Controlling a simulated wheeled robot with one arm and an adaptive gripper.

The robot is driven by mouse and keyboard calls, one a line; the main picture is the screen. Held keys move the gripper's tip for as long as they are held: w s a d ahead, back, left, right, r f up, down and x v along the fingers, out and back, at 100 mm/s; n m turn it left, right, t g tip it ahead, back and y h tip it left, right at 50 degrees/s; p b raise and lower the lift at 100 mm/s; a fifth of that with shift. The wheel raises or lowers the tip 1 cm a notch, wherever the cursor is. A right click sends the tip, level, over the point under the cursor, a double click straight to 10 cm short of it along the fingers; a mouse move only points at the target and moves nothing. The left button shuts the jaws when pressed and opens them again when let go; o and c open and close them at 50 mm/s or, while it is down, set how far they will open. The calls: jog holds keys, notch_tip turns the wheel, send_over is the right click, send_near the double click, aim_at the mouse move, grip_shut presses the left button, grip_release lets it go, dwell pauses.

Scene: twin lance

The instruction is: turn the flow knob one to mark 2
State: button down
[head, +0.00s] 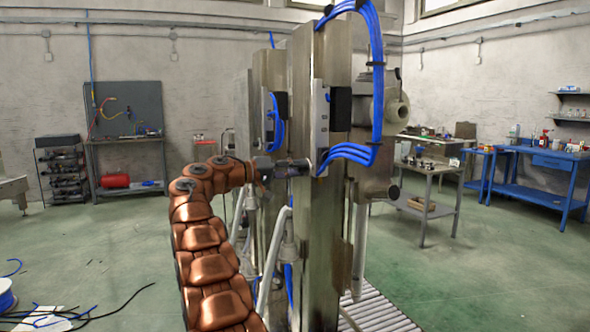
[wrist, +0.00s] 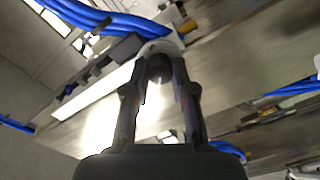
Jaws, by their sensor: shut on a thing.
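In the wrist view, a small dark round knob (wrist: 159,69) sits between the fingertips of my gripper (wrist: 160,63). The two dark fingers are closed on its sides. In the head view, my copper-coloured arm curves in from the left. My gripper (head: 302,168) meets the tall metal column (head: 326,215) just below a pale panel (head: 321,128). The knob is too hidden and small to make out there.
Blue hoses (head: 376,80) loop out from the column close above and right of my gripper. A second column with blue hoses (head: 273,125) stands behind my arm. A roller conveyor (head: 375,314) lies at lower right. Open green floor is on both sides.

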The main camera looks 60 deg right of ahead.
jog(key=c, duration=0.9)
grip_release()
jog(key=shift+c, duration=0.2)
jog(key=v, duration=0.7)
jog(key=shift+w+a, duration=0.2)
